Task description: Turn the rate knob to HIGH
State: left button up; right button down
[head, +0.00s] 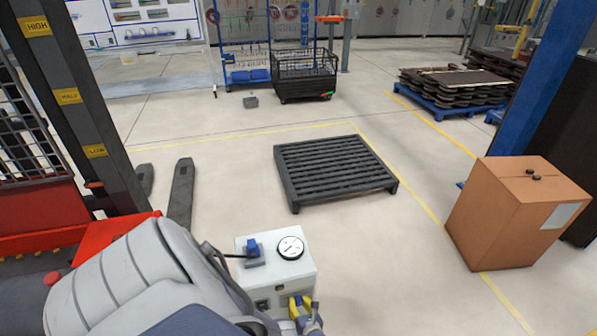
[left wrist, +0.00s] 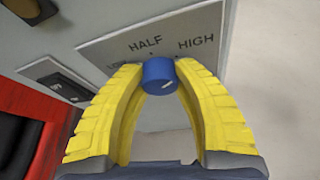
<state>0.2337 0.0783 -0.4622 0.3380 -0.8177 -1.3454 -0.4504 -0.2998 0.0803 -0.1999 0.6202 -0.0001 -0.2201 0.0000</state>
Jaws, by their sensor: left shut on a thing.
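The rate knob (left wrist: 160,76) is a blue round knob on the grey label plate (left wrist: 120,47) in the left wrist view. The plate reads HALF and HIGH, and LOW is partly covered by a finger. A white mark shows on the knob's face, but I cannot tell for certain which label it points at. My left gripper (left wrist: 160,70) is shut on the knob, one yellow finger on each side. In the head view my left gripper (head: 300,303) is at the front of the white control box (head: 306,268), and the knob is hidden there. My right gripper is not in view.
A round gauge (head: 291,248) and a blue fitting (head: 252,247) are on top of the box. A black switch (left wrist: 58,80) is beside the label plate. A dark pallet (head: 335,170) lies beyond, with a cardboard box (head: 490,215) at right. Open floor lies between.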

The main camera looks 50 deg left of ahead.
pick_arm(q)
jog(key=shift+w+a, duration=0.1)
dwell(0.8)
jog(key=o, duration=1.3)
jog(key=shift+s+d, duration=0.25)
jog(key=shift+d, duration=0.4)
jog(key=shift+v, duration=0.95)
jog(key=v, duration=0.9)
jog(key=shift+r, duration=0.2)
jog(key=shift+w, duration=0.1)
